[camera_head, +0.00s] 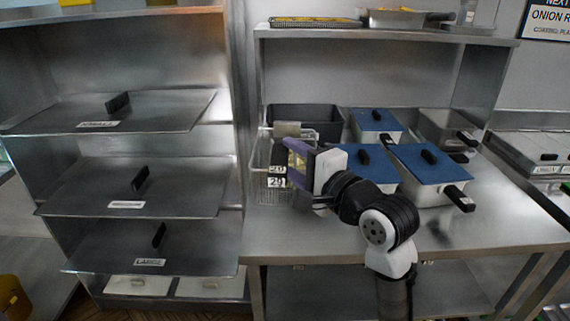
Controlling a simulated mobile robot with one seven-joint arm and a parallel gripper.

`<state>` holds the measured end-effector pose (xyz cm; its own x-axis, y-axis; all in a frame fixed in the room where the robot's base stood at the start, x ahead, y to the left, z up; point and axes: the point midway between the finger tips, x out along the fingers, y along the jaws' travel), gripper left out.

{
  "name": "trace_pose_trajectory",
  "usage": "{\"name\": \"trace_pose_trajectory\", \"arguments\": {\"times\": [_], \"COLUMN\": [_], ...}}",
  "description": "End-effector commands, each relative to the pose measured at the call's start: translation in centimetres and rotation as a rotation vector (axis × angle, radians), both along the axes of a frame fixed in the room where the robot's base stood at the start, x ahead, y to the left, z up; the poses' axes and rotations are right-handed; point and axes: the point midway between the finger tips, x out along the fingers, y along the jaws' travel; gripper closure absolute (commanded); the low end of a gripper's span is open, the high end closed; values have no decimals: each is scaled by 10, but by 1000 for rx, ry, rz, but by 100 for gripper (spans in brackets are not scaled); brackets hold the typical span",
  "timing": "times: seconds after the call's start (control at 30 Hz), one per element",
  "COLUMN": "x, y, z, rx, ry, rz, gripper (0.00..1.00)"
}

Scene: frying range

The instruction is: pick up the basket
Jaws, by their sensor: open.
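A wire basket (264,188) stands on the steel counter, left of centre in the head view. It carries small number tags on its front. My gripper (290,165) is at the basket's upper right side, with its purple and white body in front of part of the basket. The gripper is open. Its fingertips are hard to make out against the basket, and I cannot tell whether they touch it. The basket's right part is hidden behind my gripper.
A dark bin (318,117) stands behind the basket. Pans with blue lids (428,163) stand to the right, their black handles sticking out. The counter's front strip (300,240) is clear.

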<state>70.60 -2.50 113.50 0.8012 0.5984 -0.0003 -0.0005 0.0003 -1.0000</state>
Motion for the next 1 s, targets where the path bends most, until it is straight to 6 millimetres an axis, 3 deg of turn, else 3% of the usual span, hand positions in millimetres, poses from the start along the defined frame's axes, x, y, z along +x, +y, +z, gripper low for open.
{"name": "trace_pose_trajectory", "arguments": {"times": [0.27,0.57,0.93,1.0], "x": [34,38,38,38], "y": [21,24,24,24], "z": [-2,-4,-4,-4], "rx": [-1,0,-1,-1], "ry": [1,0,1,1], "rz": [0,0,0,0], "gripper": [53,53,100,100]}}
